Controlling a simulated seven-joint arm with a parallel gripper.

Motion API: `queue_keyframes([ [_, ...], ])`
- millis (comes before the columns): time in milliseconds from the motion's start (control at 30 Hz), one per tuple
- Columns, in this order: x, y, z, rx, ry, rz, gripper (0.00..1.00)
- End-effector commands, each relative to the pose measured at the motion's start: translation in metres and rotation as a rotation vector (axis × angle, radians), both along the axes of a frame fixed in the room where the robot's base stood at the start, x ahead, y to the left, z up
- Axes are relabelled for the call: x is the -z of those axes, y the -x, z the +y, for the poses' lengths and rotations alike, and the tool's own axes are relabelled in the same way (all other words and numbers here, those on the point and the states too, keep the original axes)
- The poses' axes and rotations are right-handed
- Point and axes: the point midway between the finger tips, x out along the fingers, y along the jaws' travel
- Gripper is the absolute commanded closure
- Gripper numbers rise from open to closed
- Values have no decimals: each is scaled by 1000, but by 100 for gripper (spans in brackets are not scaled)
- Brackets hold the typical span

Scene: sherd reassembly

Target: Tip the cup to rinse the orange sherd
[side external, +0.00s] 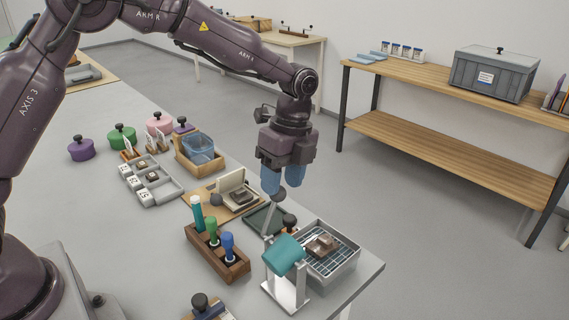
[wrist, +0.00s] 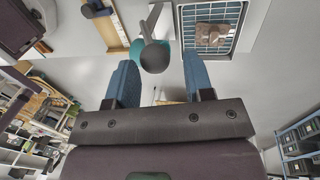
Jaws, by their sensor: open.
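The teal cup (side external: 284,254) sits in a pale metal stand at the front of the table; a bit of it shows behind the knob in the wrist view (wrist: 134,46). In the wrist view the knob (wrist: 155,56) lies between the fingertips, with gaps on both sides. A brownish sherd (side external: 321,243) lies on the rack of the grey tray (side external: 335,276); it looks more brown than orange.
A wooden rack (side external: 218,261) with teal, green and blue handled tools stands left of the cup. A dark green tray (side external: 262,222) and a wooden board (side external: 222,203) with a pale box lie behind. The table edge is close on the right.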

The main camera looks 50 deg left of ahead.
Motion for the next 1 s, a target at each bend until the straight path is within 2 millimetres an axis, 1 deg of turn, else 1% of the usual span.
queue_keyframes([
  [200,-13,-3,0,-1,0,-2,52],
  [400,-22,-5,0,-1,0,-2,52],
  [933,-26,-5,0,-2,0,-1,52],
  [1000,-31,-3,1,-19,-4,-11,52],
])
